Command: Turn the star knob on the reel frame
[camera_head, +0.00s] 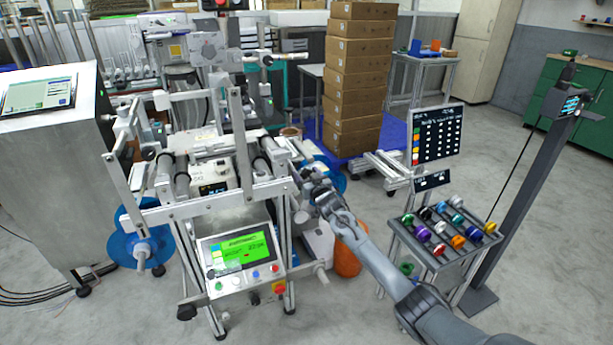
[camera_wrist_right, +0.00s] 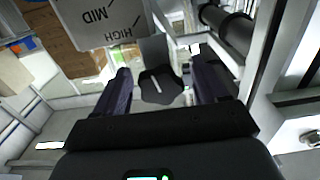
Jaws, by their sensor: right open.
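The reel frame (camera_head: 228,203) is a silver metal machine at left centre in the head view. In the right wrist view a dark lobed star knob (camera_wrist_right: 160,92) with a white pointer line shows between the fingers. A grey plate (camera_wrist_right: 95,20) marked MID and HIGH is beside it. My right gripper (camera_head: 312,180) is at the right side of the frame. It also shows in the wrist view (camera_wrist_right: 160,72), open, its dark fingers on either side of the knob with gaps visible. The knob is too small to make out in the head view. My left gripper is not in view.
Blue reels hang at the frame's left (camera_head: 140,240) and right. A control panel (camera_head: 240,255) with a green screen faces front. An orange bin (camera_head: 348,260) stands beneath my right arm. A rack of coloured spools (camera_head: 440,228) stands to the right. Stacked cartons (camera_head: 355,80) stand behind.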

